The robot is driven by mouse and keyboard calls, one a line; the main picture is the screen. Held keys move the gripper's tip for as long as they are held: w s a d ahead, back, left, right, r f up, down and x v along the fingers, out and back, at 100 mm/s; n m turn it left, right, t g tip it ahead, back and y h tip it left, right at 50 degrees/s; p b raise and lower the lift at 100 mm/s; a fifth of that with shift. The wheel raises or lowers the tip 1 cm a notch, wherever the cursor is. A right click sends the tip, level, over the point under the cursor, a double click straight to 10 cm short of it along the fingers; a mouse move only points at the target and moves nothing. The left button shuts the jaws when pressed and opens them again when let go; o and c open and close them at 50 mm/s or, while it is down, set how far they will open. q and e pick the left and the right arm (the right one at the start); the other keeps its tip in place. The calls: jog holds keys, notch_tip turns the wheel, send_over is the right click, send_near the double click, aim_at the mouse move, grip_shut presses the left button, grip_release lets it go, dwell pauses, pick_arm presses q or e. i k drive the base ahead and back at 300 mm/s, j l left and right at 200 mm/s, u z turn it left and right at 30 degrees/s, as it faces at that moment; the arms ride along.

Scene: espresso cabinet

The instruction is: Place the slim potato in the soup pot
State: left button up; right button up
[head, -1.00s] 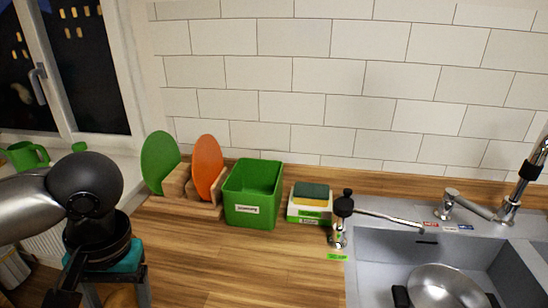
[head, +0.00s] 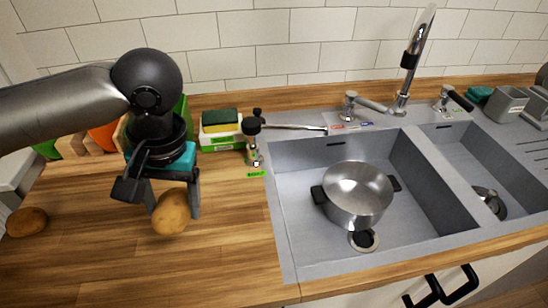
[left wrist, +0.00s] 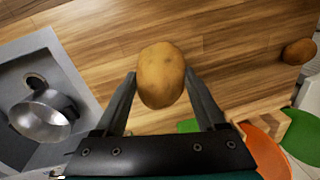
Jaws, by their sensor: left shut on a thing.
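My left gripper (head: 174,211) is shut on a light brown potato (head: 171,213), low over the wooden counter; I cannot tell whether the potato touches the wood. In the left wrist view this potato (left wrist: 161,76) sits between the two fingertips. A second, darker potato (head: 27,222) lies on the counter at the far left; it also shows in the left wrist view (left wrist: 299,52). The steel soup pot (head: 357,196) with black handles stands open in the large sink basin, to the right of my left gripper. My right gripper is not in view.
The grey double sink (head: 284,225) has its faucet (head: 410,65) behind. A black-topped dispenser (head: 252,140) stands at its left back corner, beside a sponge box (head: 221,130). The front counter is clear.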

aim_at(365, 200)
jog(key=i+l, duration=0.1)
jog(key=l, duration=0.4)
jog(key=i+l+z, duration=0.1)
jog(key=l, duration=0.4)
jog(key=i+l, duration=0.1)
jog(key=l, duration=0.4)
jog(key=i+l+z, duration=0.1)
jog(key=l, duration=0.4)
